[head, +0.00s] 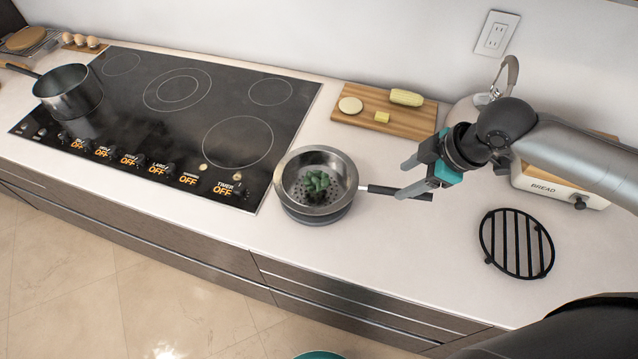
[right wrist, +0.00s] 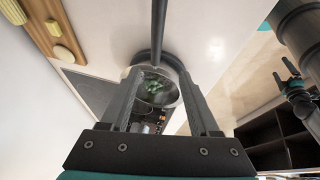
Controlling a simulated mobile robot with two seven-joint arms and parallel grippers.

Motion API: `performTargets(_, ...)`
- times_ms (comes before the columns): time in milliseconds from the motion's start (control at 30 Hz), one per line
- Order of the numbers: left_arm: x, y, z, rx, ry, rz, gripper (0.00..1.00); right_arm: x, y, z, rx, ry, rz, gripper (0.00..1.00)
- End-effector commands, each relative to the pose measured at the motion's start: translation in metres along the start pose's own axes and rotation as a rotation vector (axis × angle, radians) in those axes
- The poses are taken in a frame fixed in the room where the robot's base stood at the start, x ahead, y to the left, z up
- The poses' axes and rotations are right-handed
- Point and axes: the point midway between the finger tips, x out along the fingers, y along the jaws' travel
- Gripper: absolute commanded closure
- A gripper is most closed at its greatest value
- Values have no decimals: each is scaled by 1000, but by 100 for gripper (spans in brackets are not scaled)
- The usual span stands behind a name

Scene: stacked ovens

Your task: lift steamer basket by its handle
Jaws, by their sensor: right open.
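The steamer basket (head: 326,159) is a round metal pan with a perforated bottom and green pieces inside. It sits on the counter right of the cooktop, over a darker round base. Its black handle (head: 377,189) points right toward my right gripper (head: 402,178). That gripper is open, with its fingers over the handle's outer part. In the right wrist view, the handle (right wrist: 158,32) runs down between the fingers toward the basket (right wrist: 137,76); contact cannot be told. What looks like my left gripper (right wrist: 288,70) shows small at that view's right edge, its jaw state unclear.
A black trivet (head: 516,243) lies at right, near a bread box (head: 553,187). A cutting board (head: 388,122) with cut vegetables lies behind the basket. The cooktop (head: 130,105) with a saucepan (head: 68,91) is at left. Counter in front of the handle is clear.

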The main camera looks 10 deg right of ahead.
Motion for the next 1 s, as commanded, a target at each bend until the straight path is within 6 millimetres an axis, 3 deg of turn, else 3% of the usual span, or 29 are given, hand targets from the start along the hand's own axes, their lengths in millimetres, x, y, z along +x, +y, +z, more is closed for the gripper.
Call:
performTargets(400,7,0,0,0,0,0,0,69,0,0,2,2,-1,38)
performTargets(667,8,0,0,0,1,0,0,83,2,2,-1,0,1,38)
performTargets(1000,11,0,0,0,1,0,0,121,8,10,0,2,0,38)
